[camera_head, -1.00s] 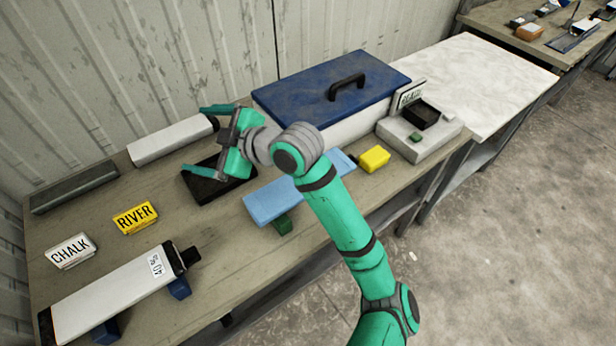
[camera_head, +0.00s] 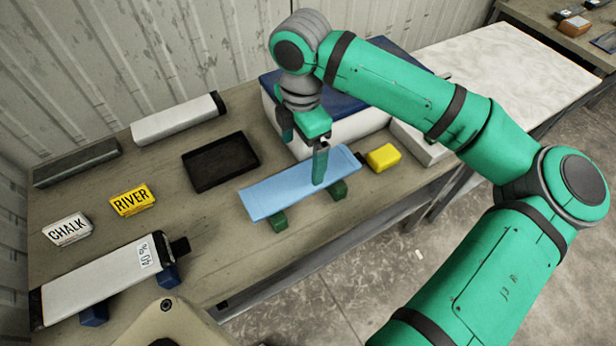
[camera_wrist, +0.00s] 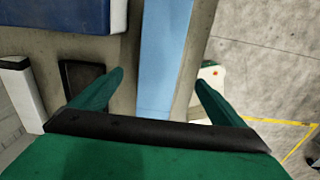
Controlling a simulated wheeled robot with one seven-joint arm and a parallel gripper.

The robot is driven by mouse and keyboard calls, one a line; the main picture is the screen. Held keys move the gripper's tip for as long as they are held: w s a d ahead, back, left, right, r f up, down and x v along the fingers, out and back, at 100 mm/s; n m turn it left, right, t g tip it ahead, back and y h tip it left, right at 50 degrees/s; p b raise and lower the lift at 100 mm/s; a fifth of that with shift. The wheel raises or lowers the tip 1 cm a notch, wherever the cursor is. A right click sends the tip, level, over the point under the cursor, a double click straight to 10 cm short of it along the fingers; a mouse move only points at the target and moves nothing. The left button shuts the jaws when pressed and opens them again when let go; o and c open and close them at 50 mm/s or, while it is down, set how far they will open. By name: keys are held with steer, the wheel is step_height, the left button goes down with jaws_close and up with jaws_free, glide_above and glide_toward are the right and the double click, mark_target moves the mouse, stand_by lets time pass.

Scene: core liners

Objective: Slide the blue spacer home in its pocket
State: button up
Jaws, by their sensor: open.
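A long light blue piece (camera_head: 298,184) lies across two green blocks (camera_head: 278,221) near the front edge of the bench. My gripper (camera_head: 303,150) is open and points down over its right half. In the wrist view the light blue piece (camera_wrist: 163,60) runs between the spread fingers (camera_wrist: 160,82). I cannot tell whether a finger touches it. Two dark blue blocks (camera_head: 94,314) (camera_head: 168,277) sit under a white liner with a black end (camera_head: 100,282). I cannot tell which blue part is the spacer, and I cannot make out its pocket.
An empty black tray (camera_head: 220,163) lies left of my gripper. A yellow block (camera_head: 383,157) is right of the light blue piece. A blue-lidded box (camera_head: 270,83) stands behind my arm. CHALK (camera_head: 68,229) and RIVER (camera_head: 132,200) signs stand left.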

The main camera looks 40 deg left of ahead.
steer(key=shift+w+d+f, duration=0.1)
steer(key=shift+d+f, duration=0.1)
steer(key=shift+f, duration=0.05)
glide_above(304, 178)
step_height(304, 178, down, 4)
steer(key=shift+d+f, duration=0.15)
steer(key=shift+f, duration=0.05)
steer(key=shift+w+f, duration=0.1)
steer(key=shift+f, duration=0.35)
steer(key=f, duration=0.4)
steer(key=shift+a+f, duration=0.1)
steer(key=shift+a, duration=0.1)
steer(key=shift+f, duration=0.35)
steer(key=c, duration=1.1)
steer(key=shift+c, duration=0.2)
